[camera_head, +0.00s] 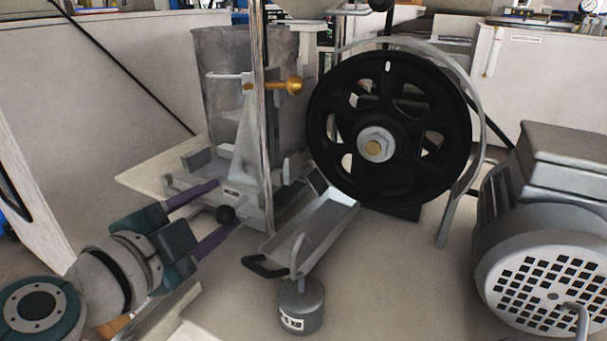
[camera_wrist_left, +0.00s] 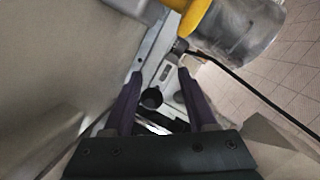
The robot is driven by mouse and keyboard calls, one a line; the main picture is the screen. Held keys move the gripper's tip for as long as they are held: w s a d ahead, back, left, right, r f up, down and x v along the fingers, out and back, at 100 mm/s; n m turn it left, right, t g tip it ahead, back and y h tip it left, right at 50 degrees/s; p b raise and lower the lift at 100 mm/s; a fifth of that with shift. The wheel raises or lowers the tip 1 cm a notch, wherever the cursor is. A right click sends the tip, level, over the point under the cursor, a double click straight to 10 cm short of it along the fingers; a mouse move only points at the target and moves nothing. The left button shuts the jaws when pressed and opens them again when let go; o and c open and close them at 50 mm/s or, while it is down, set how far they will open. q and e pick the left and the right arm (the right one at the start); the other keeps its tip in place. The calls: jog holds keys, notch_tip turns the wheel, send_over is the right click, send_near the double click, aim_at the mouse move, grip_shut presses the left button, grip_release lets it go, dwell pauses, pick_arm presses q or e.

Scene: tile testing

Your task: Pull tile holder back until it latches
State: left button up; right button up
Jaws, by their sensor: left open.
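A black ball knob (camera_head: 225,214) sticks out low on the front of the grey machine, at the grey slide and bracket (camera_head: 246,190) that seem to be the tile holder. My left gripper (camera_head: 228,203) reaches in from the left with its two purple fingers apart. The knob lies between the fingers near their tips, with no clear contact. In the left wrist view the knob (camera_wrist_left: 151,97) shows between the open fingers (camera_wrist_left: 160,78), nearer the left one. I cannot see a tile or the latch. My right gripper is not in view.
A large black wheel (camera_head: 333,124) stands right of the holder. A motor (camera_head: 545,225) is at the right. A clear hopper (camera_head: 222,85) and metal post (camera_head: 259,120) rise behind the gripper.

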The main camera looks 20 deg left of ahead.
pick_arm(q)
jog(key=shift+r, duration=0.2)
grip_shut()
jog(key=shift+d, duration=0.1)
jog(key=shift+r, duration=0.1)
jog(key=shift+s, duration=0.1)
jog(key=shift+w+a, duration=0.25)
jog(key=shift+d+f, duration=0.15)
jog(key=shift+f, duration=0.05)
jog(key=shift+s, duration=0.2)
jog(key=c, duration=0.8)
grip_release()
jog(key=shift+w, duration=0.1)
